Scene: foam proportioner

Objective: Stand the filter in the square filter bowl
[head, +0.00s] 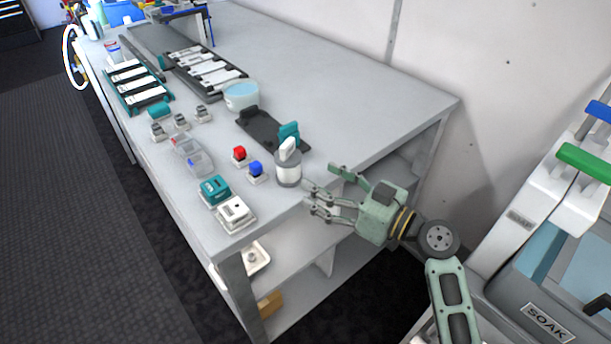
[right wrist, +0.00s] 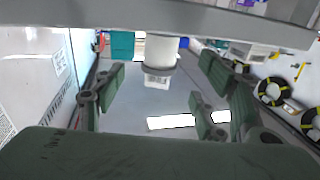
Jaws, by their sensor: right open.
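A white cylinder (head: 288,172) with a grey band and a white upper part stands upright near the table's right edge; it looks like the filter. It also shows in the right wrist view (right wrist: 158,76), between and beyond the fingertips. My right gripper (head: 324,188) is open and empty, just right of the cylinder and apart from it. Its fingers also show in the right wrist view (right wrist: 160,85). A clear box-like container (head: 200,164), which may be the square filter bowl, sits left of the red and blue knobs. My left gripper is not in view.
A red knob (head: 239,153) and a blue knob (head: 256,168) stand left of the cylinder. A dark plate (head: 266,130) with a teal part lies behind it. Teal and white blocks (head: 235,213) lie near the front corner. The table (head: 350,95) is clear at the right rear.

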